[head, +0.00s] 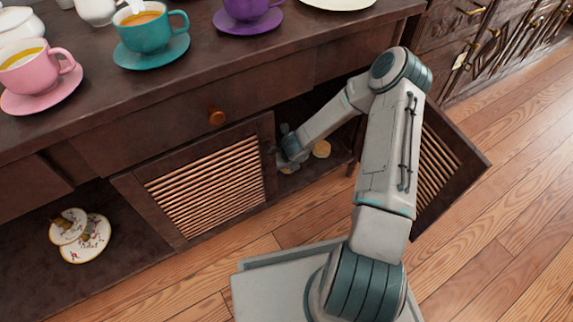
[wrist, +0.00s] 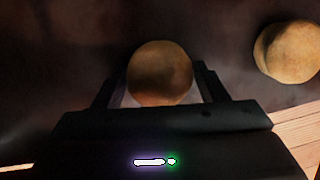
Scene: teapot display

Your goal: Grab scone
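In the wrist view, a round brown scone (wrist: 160,72) sits in front of my gripper (wrist: 160,80), between its two dark fingers. The fingers stand apart on either side of it, with narrow pale gaps showing near its lower sides. I see no clear grip on it. A second scone (wrist: 287,51) lies to the right, outside the fingers. In the head view, my gripper (head: 289,158) reaches into the open lower cabinet compartment, and a tan scone (head: 321,149) shows just right of it. My wrist hides most of the scone at the fingers there.
An open louvred door (head: 436,165) stands right of my arm, and a louvred panel (head: 205,188) is left of the opening. Teal (head: 146,32), pink (head: 35,72) and purple cups stand on the cabinet top. Floral plates (head: 84,238) lie in the lower left compartment.

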